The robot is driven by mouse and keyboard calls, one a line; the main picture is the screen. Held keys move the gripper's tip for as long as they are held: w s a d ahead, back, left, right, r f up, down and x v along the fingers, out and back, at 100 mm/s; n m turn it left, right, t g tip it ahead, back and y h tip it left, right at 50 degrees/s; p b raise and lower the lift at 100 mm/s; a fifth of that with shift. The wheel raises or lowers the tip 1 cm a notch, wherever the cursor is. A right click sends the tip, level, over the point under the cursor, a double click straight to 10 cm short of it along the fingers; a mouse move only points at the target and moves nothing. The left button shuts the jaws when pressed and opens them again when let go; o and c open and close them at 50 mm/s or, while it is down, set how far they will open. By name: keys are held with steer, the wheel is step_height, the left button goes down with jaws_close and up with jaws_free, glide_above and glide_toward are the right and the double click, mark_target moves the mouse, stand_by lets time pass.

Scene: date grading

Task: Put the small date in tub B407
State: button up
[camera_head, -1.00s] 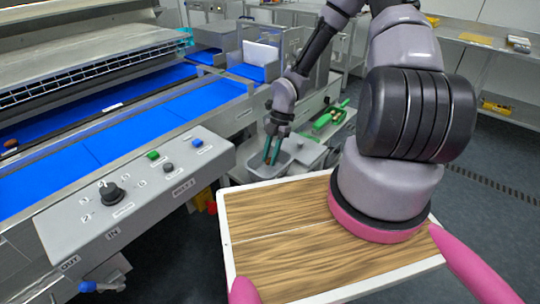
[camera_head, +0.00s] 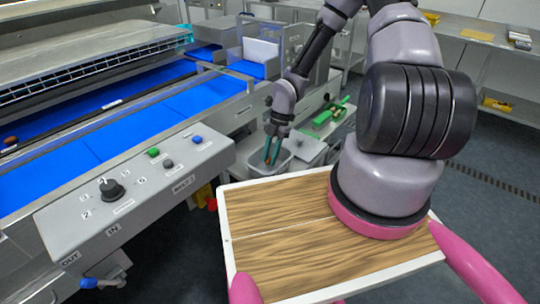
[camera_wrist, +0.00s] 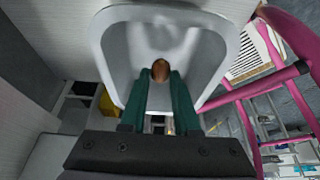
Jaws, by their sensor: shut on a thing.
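A small brown date (camera_wrist: 160,69) is held between the green fingertips of my gripper (camera_wrist: 160,76) in the wrist view. My gripper (camera_head: 270,159) is shut on it. A light grey tub (camera_wrist: 215,62) lies around and beyond the date, and the fingertips are over its opening. In the head view the tub (camera_head: 263,173) sits at the end of the machine, with the fingers reaching down at its mouth. I cannot read a label on the tub, and I cannot tell the exact height of the date against its rim.
A blue conveyor belt (camera_head: 130,128) runs at left, with another brown date (camera_head: 11,140) on it. A grey control box (camera_head: 140,195) stands in front. A grey surface (camera_head: 307,148) and a green object (camera_head: 325,117) lie right of the tub. My wooden-topped base fills the foreground.

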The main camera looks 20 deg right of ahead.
steer(key=shift+f, duration=1.35)
stand_by(0.4)
steer(key=o, duration=0.9)
steer(key=shift+c, duration=0.2)
steer(key=shift+r, duration=0.1)
